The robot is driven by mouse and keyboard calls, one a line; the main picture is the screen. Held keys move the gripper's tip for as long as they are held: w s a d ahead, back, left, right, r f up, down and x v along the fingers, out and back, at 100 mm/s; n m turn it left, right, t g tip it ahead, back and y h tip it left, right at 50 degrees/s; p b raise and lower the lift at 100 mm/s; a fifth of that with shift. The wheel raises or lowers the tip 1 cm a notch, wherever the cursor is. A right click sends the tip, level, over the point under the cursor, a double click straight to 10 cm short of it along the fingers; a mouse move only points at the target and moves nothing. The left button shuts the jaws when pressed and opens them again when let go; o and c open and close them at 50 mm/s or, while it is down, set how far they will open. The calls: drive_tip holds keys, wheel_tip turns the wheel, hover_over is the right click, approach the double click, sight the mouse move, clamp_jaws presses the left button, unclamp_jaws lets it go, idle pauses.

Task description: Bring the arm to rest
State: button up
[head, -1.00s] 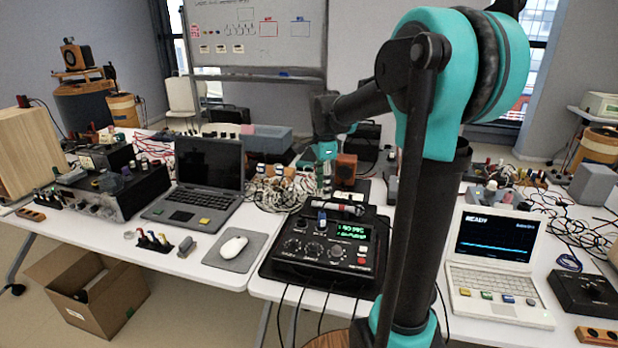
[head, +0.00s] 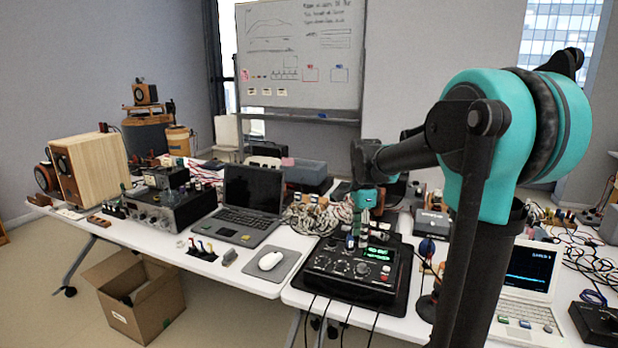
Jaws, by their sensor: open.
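My arm rises at the right of the head view and reaches back and left over the table. My gripper (head: 357,236) hangs below the teal wrist, over the back edge of the black test device (head: 350,270). It is small in the view and its fingers blend with the cables and parts behind it. It is open, and I see nothing held in it. I cannot tell whether the fingertips touch the device. The device has knobs and a lit green display.
A dark laptop (head: 247,203), a mouse (head: 270,261) and coloured switches stand to the left. Cables crowd the table behind the device. A cardboard box (head: 136,303) sits on the floor; a wooden speaker (head: 95,168) stands far left.

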drive_tip(key=s+d+f+n+t, duration=0.2)
drive_tip(key=s+f+n, duration=0.6)
drive_tip(key=s, duration=0.2)
drive_tip(key=s+d+f+n+t, duration=0.2)
drive_tip(key=s+f+n, duration=0.5)
drive_tip(key=s, duration=0.3)
drive_tip(key=shift+s+f+n, duration=0.2)
drive_tip(key=shift+f+n, duration=0.15)
drive_tip(key=shift+n, duration=0.25)
